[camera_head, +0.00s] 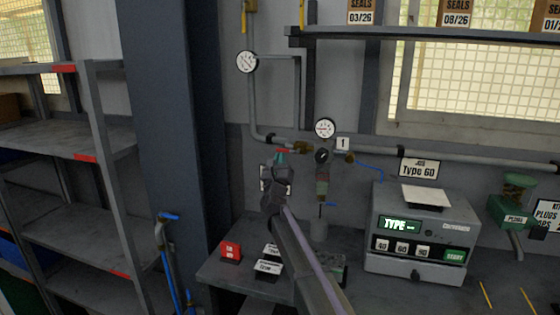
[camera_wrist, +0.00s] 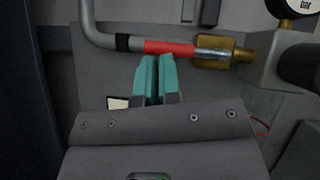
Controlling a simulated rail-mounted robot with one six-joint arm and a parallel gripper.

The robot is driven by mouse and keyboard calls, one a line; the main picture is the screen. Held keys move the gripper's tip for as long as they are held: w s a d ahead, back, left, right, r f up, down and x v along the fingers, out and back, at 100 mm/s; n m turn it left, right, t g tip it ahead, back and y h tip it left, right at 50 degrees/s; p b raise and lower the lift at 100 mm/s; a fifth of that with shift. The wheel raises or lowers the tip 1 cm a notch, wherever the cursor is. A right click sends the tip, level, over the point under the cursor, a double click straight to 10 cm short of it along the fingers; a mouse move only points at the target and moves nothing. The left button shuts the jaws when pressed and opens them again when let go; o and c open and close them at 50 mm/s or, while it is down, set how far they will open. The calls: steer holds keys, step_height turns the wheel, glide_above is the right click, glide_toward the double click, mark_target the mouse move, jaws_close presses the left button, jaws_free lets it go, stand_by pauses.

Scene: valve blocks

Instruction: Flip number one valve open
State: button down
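A red valve handle (camera_wrist: 168,47) lies along the grey pipe beside a brass valve body (camera_wrist: 213,50) in the wrist view. The brass body also shows in the head view (camera_head: 302,148), left of a white tag reading 1 (camera_head: 343,143). My gripper (camera_wrist: 158,60) has teal fingers side by side with only a thin gap; it looks shut and empty. The fingertips are right at the lower edge of the red handle; I cannot tell whether they touch. In the head view my gripper (camera_head: 279,158) is just below the pipe and partly hides the handle.
A round gauge (camera_head: 325,128) and regulator (camera_head: 322,156) stand right of the valve. A blue handle (camera_head: 368,165) hangs farther right. A test box (camera_head: 418,235) stands on the bench, with a red block (camera_head: 231,251) at left. A dark column (camera_head: 170,120) rises left.

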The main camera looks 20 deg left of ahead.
steer(key=w+a+f+b+v, duration=0.1)
steer(key=f+b+v, duration=0.1)
steer(key=b+v, duration=0.7)
steer(key=v, duration=0.3)
steer(key=shift+f, duration=0.4)
steer(key=shift+s+a, duration=0.15)
